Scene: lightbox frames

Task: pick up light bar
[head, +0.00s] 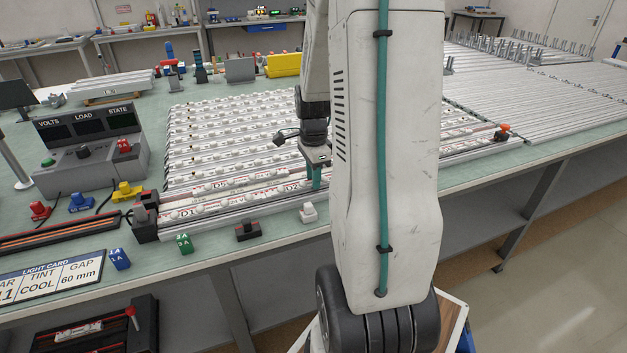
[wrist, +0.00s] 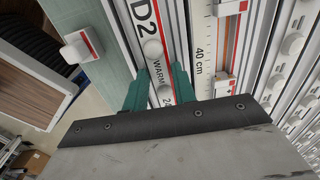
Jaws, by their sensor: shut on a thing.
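The light bar in my grip is a slim white bar marked "D2 WARM" with round white lamps, seen in the wrist view (wrist: 152,42). My gripper (wrist: 160,86) has its green fingers on either side of this bar and is shut on it. In the head view my gripper (head: 316,177) is at the front rows of bars, partly hidden by my arm. A bar marked D2 (head: 292,188) shows just left of the fingers, low among the rows. Whether it is clear of its support cannot be told.
Several similar light bars (head: 225,125) lie in close parallel rows behind. A bar marked D1 (head: 187,214) lies at the front left. A 40 cm scale (wrist: 201,50) runs beside the held bar. A white block (head: 308,212) sits near the table's front edge. A meter box (head: 90,150) stands left.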

